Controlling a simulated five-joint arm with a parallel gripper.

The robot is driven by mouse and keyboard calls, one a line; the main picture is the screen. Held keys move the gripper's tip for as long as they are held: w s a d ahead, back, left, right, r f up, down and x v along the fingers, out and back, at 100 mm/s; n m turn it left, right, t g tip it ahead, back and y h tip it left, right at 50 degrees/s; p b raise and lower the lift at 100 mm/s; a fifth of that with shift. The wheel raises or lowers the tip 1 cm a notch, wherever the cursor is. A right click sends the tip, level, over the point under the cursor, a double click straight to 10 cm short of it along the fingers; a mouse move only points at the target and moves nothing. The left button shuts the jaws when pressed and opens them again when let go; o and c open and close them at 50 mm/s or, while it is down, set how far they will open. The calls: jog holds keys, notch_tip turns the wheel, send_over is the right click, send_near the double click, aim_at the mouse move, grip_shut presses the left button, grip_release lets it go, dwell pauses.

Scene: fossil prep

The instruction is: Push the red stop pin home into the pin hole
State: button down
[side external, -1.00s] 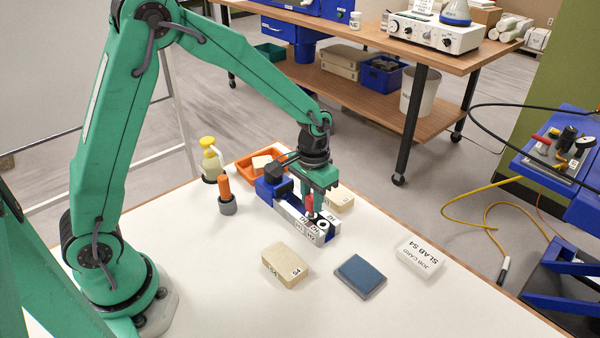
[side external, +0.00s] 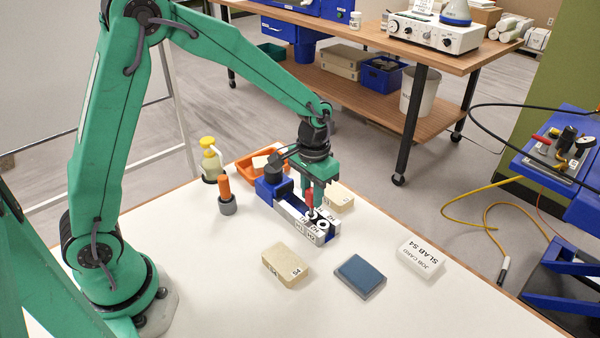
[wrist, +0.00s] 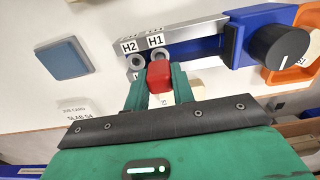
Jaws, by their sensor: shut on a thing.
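The red stop pin (side external: 309,199) stands roughly upright over the metal top of the blue and silver fixture (side external: 270,191). My gripper (side external: 312,202) is shut on it from above. In the wrist view the red pin head (wrist: 159,76) sits between my two green fingers (wrist: 160,92). Two ringed holes show just beyond it, beside the label H2 (wrist: 129,46) and the label H1 (wrist: 155,41). The pin head partly overlaps the H1 ring (wrist: 162,56). The pin's lower end is hidden, so I cannot tell whether it is in a hole.
An orange tray (side external: 246,169), an orange-handled tool (side external: 225,190) and a yellow-topped bottle (side external: 210,158) stand behind and left.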

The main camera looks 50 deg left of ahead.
jog(key=shift+r, duration=2.25)
jog(key=shift+r, duration=2.5)
jog(key=d+f, duration=0.1)
jog(key=d, duration=0.1)
jog(key=d+f, duration=0.1)
jog(key=d, duration=0.1)
jog(key=shift+f, duration=0.15)
jog(key=shift+f, duration=2.9)
jog(key=shift+f, duration=0.35)
